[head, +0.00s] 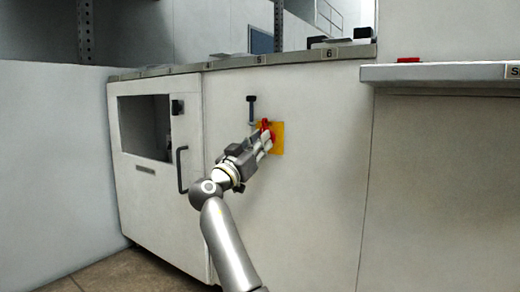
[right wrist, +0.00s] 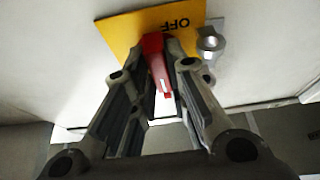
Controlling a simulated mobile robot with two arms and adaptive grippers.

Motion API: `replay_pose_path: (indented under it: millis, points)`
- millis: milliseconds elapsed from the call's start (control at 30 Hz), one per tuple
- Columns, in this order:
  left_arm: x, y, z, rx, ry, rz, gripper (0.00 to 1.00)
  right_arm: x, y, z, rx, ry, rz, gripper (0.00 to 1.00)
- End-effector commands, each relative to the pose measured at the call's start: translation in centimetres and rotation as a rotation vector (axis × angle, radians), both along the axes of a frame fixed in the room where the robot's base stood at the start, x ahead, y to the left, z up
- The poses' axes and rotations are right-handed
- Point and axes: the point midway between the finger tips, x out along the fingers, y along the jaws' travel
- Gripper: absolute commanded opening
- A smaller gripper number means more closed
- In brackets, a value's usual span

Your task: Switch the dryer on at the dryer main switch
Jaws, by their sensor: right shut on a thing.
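The dryer main switch is a red handle on a yellow plate (head: 278,141) on the white cabinet front. In the right wrist view the red handle (right wrist: 157,62) lies between the fingers, and the yellow plate (right wrist: 130,35) reads "OFF", upside down in the picture. My right gripper (head: 265,140) is shut on the red handle; in the right wrist view its fingers (right wrist: 165,70) stand on either side of it. The far part of the handle is partly hidden by the fingers. My left gripper is not in view.
A dark lever (head: 251,104) sticks out just above and left of the switch. A cabinet door (head: 148,180) with a window and a black handle (head: 182,170) is to the left. A ledge (head: 440,73) with a red object (head: 408,60) juts out at right.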

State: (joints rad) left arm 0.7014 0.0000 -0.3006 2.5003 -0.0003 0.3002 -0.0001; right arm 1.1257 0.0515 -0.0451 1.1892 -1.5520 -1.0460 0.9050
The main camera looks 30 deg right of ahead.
Motion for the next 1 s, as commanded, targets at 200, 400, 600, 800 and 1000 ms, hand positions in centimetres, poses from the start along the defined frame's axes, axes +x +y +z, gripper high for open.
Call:
replay_pose_path:
  millis: [200,400,600,800,1000]
  points:
    - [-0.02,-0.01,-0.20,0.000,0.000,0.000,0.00,0.01,-0.41,0.50,0.008,-0.030,0.002,0.00]
    - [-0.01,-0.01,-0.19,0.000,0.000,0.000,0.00,-0.01,-0.42,0.54,0.010,-0.034,0.003,0.00]
    - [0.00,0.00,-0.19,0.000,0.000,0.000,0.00,-0.02,-0.43,0.54,0.011,-0.036,0.004,0.20]
    - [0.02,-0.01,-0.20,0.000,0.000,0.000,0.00,-0.08,-0.43,0.48,0.011,-0.034,0.001,0.37]
    - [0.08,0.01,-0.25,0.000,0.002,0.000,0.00,-0.06,-0.28,0.32,0.011,-0.031,0.000,0.37]
